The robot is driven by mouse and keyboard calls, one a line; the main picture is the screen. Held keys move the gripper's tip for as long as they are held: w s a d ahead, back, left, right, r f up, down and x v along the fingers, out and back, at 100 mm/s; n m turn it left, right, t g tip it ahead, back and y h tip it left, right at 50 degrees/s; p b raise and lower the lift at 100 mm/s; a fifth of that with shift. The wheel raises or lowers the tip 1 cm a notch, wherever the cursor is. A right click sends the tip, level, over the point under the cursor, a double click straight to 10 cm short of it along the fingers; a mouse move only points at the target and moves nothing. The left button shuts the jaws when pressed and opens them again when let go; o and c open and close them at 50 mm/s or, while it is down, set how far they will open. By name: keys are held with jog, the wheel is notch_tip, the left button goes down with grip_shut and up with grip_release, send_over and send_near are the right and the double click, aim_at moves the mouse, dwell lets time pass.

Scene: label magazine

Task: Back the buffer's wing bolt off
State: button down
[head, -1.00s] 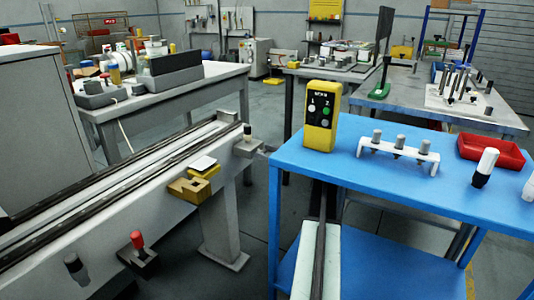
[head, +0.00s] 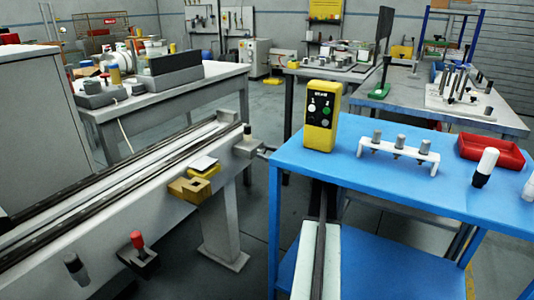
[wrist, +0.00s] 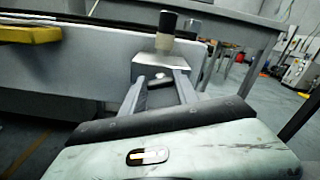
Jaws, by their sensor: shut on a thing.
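The buffer is a grey block (wrist: 165,62) with a black-topped knob (wrist: 167,24), in the upper middle of the wrist view. My gripper (wrist: 160,79) reaches to the buffer's near face, one finger on either side of the small wing bolt (wrist: 160,83). The fingers are shut on the bolt. The bolt is small and partly hidden between them, so its turn angle is hard to tell. In the head view the gripper is mostly hidden.
A blue table (head: 390,200) bears a yellow button box (head: 321,117), a white rack (head: 398,151) and a red tray (head: 490,147). A yellow bracket (head: 190,189) and a red-knobbed clamp (head: 137,250) are on the rail's side. Open floor lies between rail and blue table.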

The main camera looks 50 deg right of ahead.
jog(key=shift+s+a+f+n, duration=0.1)
jog(key=shift+n, duration=3.45)
jog(key=shift+f+n, duration=0.1)
jog(key=shift+n, duration=3.45)
jog(key=shift+n, duration=0.3)
jog(key=c, duration=0.9)
grip_release()
jog(key=v, duration=0.7)
jog(key=shift+s, duration=0.4)
